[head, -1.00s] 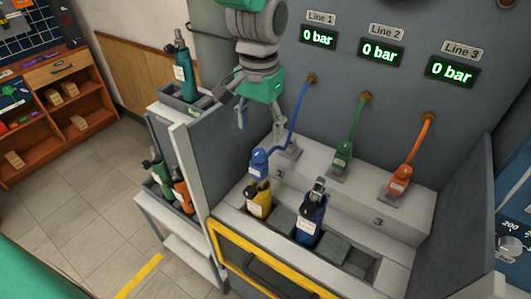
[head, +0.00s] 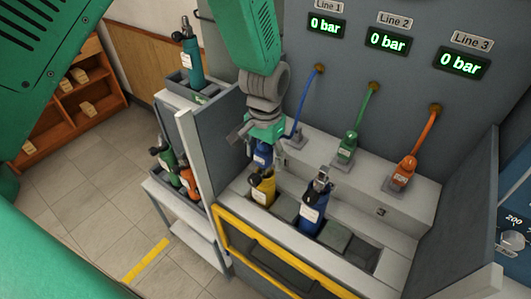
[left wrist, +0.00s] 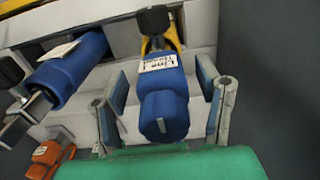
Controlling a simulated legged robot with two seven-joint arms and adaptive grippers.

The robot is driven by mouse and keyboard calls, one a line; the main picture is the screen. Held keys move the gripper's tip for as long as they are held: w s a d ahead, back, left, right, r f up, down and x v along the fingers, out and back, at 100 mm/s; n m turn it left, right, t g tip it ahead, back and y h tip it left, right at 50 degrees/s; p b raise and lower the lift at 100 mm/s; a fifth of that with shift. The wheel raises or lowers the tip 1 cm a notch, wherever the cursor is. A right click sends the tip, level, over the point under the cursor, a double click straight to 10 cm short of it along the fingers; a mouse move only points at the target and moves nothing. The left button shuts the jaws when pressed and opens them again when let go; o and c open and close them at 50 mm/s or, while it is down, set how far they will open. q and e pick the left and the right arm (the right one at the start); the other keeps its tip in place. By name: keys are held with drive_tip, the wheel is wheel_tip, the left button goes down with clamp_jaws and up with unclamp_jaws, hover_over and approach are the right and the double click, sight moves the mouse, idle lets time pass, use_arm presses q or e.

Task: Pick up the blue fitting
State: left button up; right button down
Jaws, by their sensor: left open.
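The blue fitting (head: 262,155) stands behind the yellow bottle, its upper part hidden by my left gripper (head: 262,137). In the left wrist view the blue fitting (left wrist: 162,98) carries a white Line 1 label and lies between the two fingers of my left gripper (left wrist: 164,108). The fingers are open, one on each side of it, with gaps showing. A blue hose (head: 299,105) comes down from the Line 1 port towards it. My right gripper is not in view.
A yellow bottle (head: 262,187) and a blue bottle (head: 313,205) stand in the front tray, close to the fitting. Green (head: 347,147) and orange (head: 403,172) fittings sit to the right. A grey partition (head: 206,165) rises on the left.

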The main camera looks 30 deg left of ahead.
use_arm(q)
drive_tip(key=shift+d+r, duration=0.1)
drive_tip(key=shift+d, duration=0.1)
drive_tip(key=shift+a, duration=0.1)
drive_tip(key=c, duration=0.7)
drive_tip(key=shift+a, duration=0.15)
clamp_jaws()
drive_tip(key=shift+s+a, duration=0.1)
drive_tip(key=shift+a, duration=0.15)
drive_tip(key=r, duration=0.9)
drive_tip(key=shift+d, duration=0.3)
drive_tip(key=shift+a+r, duration=0.2)
drive_tip(key=shift+r, duration=0.25)
